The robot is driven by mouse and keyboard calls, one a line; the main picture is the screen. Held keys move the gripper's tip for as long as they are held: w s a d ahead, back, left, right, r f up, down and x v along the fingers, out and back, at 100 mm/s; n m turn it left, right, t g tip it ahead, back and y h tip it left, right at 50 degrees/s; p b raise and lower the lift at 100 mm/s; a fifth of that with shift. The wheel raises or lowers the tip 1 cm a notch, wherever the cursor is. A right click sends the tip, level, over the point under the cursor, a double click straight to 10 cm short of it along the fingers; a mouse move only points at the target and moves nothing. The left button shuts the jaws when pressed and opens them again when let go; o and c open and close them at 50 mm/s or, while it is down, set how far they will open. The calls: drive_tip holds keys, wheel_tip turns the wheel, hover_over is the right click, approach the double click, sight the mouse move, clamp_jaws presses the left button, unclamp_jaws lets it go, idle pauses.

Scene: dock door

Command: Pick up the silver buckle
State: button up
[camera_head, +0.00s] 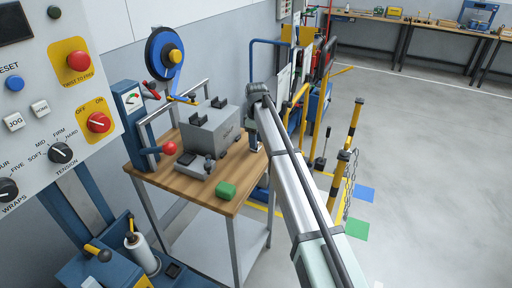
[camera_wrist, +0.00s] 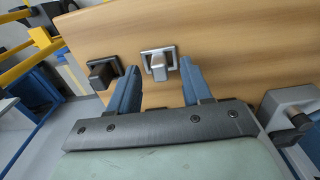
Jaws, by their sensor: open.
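In the wrist view the silver buckle (camera_wrist: 158,64) lies on the wooden tabletop (camera_wrist: 225,45). It is a small light-grey frame with a raised block at its middle. My gripper (camera_wrist: 160,72) is open, with one blue finger to the left of the buckle and one to its right. The buckle appears in the gap between the fingertips, and no contact shows. I cannot tell how far the fingertips are above the tabletop. In the head view I cannot make out the buckle, with the grey machine and my arm in that area.
A black buckle (camera_wrist: 103,73) lies just left of the silver one, close to the left finger. A grey metal part (camera_wrist: 290,108) stands at the right.

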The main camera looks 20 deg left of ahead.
drive_tip(key=shift+f, duration=0.25)
clamp_jaws()
drive_tip(key=shift+r, duration=0.1)
idle(0.4)
